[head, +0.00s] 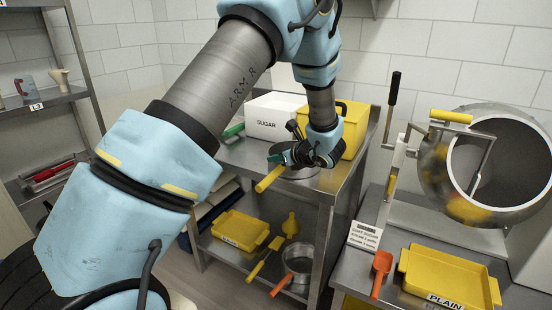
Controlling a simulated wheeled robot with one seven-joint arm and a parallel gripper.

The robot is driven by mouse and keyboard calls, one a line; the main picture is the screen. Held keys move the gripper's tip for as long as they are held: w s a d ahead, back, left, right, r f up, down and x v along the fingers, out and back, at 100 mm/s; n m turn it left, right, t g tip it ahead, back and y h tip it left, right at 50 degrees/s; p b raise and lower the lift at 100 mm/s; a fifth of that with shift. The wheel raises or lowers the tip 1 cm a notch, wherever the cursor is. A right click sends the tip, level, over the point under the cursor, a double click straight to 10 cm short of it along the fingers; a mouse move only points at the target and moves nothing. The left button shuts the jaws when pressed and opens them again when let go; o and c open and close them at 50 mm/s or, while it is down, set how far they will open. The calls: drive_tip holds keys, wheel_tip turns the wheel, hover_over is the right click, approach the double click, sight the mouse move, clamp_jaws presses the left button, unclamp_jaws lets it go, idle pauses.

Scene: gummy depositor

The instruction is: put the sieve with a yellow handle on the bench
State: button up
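A sieve with a yellow handle (269,179) is at the front edge of the steel bench (343,183) in the middle. The handle points toward the lower left, past the edge.
A white SUGAR box (273,116), a yellow bin (355,128) and a green handle (233,130) are on the bench. To the right stand a drum machine (444,180), an orange scoop (381,268) and a PLAIN tray (450,275).

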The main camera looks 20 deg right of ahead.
drive_tip(key=o, duration=0.4)
drive_tip(key=shift+r, duration=0.1)
